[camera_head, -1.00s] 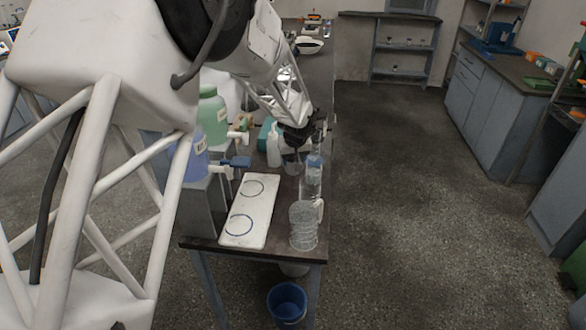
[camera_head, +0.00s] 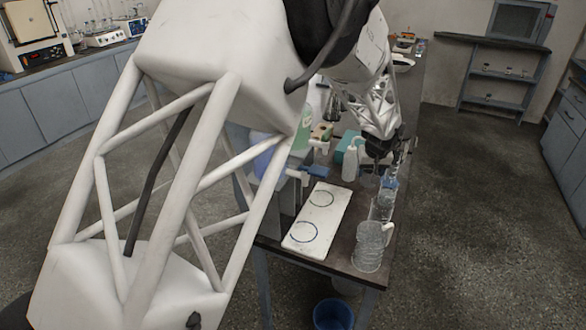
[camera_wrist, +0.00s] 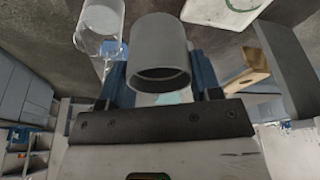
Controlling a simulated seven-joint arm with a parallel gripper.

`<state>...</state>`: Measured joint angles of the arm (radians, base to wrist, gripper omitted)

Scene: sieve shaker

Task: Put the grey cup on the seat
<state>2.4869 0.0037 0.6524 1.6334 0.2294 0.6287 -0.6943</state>
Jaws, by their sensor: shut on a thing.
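In the wrist view, a grey cup (camera_wrist: 160,50) sits between the two blue fingers of my gripper (camera_wrist: 160,78). My gripper is shut on it, and the cup's dark opening faces the camera. In the head view, my gripper (camera_head: 384,148) is low over the bench, beyond the white board, and a small greyish shape just below it appears to be the cup (camera_head: 370,180). The white board (camera_head: 332,216) has two dark ring outlines and nothing standing on them. I cannot tell which thing is the seat.
A clear ribbed vessel (camera_head: 368,248) stands at the bench's front right corner. A clear bottle (camera_head: 384,205) stands behind it, near my gripper. A white squeeze bottle (camera_head: 350,164) and blue and green containers stand left. A blue bucket (camera_head: 333,314) is on the floor.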

